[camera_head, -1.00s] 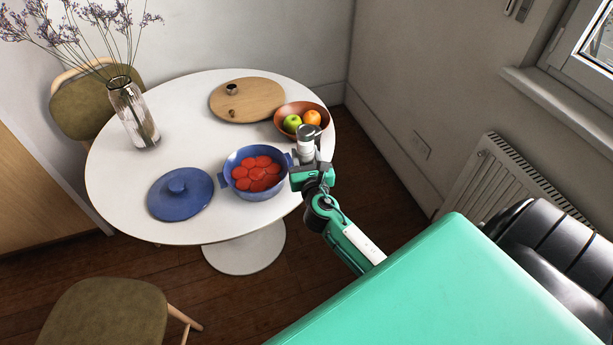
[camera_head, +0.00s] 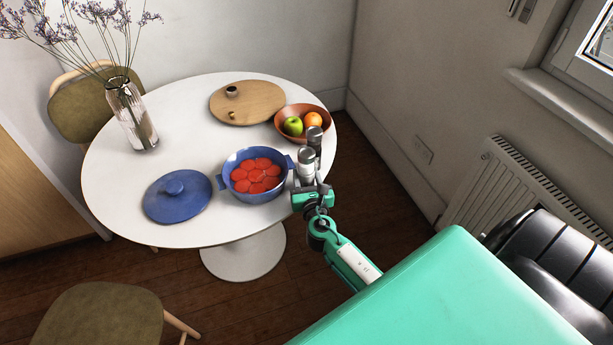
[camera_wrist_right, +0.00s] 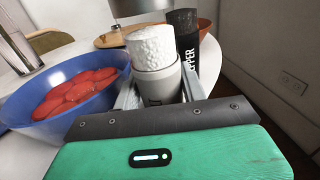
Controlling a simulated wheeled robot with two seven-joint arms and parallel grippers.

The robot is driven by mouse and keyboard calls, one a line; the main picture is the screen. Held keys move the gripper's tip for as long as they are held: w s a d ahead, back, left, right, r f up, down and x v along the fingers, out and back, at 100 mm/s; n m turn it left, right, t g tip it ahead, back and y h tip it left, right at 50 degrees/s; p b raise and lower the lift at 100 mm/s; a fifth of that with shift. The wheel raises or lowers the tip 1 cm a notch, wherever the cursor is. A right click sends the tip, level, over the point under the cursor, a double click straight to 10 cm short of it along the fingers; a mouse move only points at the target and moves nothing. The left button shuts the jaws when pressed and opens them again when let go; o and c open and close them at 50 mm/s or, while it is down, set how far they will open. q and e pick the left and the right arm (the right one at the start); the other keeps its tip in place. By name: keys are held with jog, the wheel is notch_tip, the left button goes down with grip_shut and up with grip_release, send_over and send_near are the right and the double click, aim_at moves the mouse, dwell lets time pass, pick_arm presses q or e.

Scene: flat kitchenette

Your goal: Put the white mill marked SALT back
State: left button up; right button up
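The white mill (camera_head: 306,165) is upright near the table's right edge, between the blue pot and the dark pepper mill. In the right wrist view the white mill (camera_wrist_right: 154,62) shows a rough white top and pale body. My right gripper (camera_head: 306,186) has one finger on each side of its body, seemingly touching; the fingers (camera_wrist_right: 160,92) look closed on it. Its base is hidden, so I cannot tell whether it touches the table. The dark pepper mill (camera_head: 315,142) stands just behind it; its lettering shows in the wrist view (camera_wrist_right: 188,50). My left gripper is out of view.
The blue pot (camera_head: 232,186) with red slices is close to the left of the white mill. A fruit bowl (camera_head: 281,124) and a round wooden board (camera_head: 262,97) are farther back. The blue lid (camera_head: 160,205) and glass vase (camera_head: 136,118) are on the left.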

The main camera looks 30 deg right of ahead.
jog(key=o, duration=0.4)
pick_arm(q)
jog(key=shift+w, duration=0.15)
pick_arm(e)
jog(key=shift+o, duration=0.2)
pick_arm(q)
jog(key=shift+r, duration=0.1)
pick_arm(e)
jog(key=shift+r, duration=0.1)
jog(key=shift+s+r, duration=0.1)
jog(key=v, duration=0.4)
jog(key=shift+s+a, duration=0.1)
jog(key=shift+s, duration=0.05)
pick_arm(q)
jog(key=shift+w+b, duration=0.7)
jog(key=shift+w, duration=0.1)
pick_arm(e)
send_near(308, 182)
jog(key=shift+r, duration=0.1)
